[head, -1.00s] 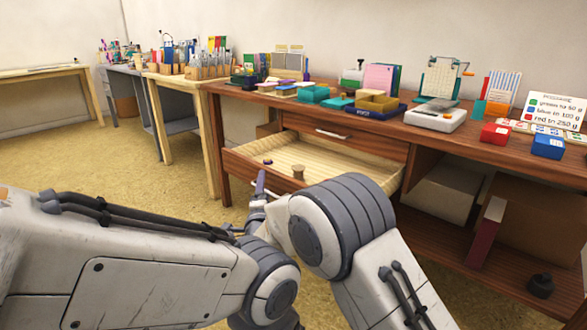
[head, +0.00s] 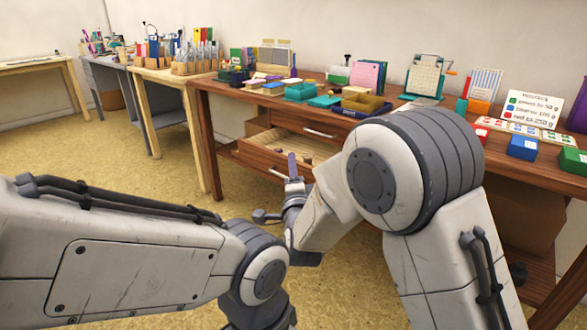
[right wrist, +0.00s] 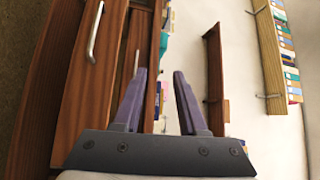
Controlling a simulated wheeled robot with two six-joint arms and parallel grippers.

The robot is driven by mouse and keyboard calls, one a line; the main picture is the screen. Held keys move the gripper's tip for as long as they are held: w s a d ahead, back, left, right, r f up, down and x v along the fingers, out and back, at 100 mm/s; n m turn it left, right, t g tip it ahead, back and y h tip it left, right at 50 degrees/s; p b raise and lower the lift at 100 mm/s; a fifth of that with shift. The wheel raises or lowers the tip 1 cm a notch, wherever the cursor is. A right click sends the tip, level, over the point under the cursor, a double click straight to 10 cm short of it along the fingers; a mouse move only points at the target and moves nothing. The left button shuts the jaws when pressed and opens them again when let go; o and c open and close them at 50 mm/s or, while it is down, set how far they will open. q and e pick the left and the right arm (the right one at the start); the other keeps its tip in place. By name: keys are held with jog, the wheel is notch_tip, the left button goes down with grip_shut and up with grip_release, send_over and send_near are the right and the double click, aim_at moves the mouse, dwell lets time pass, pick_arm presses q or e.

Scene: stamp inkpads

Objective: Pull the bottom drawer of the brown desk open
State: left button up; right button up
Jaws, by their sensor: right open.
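The brown desk (head: 204,125) stands at centre right in the head view. Its lower drawer (head: 262,146) sticks out partway, showing a pale wooden inside; my right arm hides its right part. The drawer's pale handle (head: 278,174) shows on the front, and also in the right wrist view (right wrist: 95,30). The drawer above, with its own handle (head: 322,133), is shut. My right gripper (head: 292,162), with purple fingers, is by the drawer front; it also shows in the right wrist view (right wrist: 163,72), open and empty, with the handle outside its fingers.
A pale wooden table (head: 170,77) stands to the left. The floor (head: 110,160) before the desk is clear apart from my arms.

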jog(key=shift+f, duration=0.1)
notch_tip(320, 180, down, 12)
jog(key=w+a+n+p, duration=0.2)
jog(key=n+p, duration=1.1)
jog(key=n, duration=2.3)
jog(key=b+x, duration=0.3)
jog(key=x, duration=0.7)
jog(key=shift+w+f, duration=0.2)
jog(key=shift+w, duration=0.2)
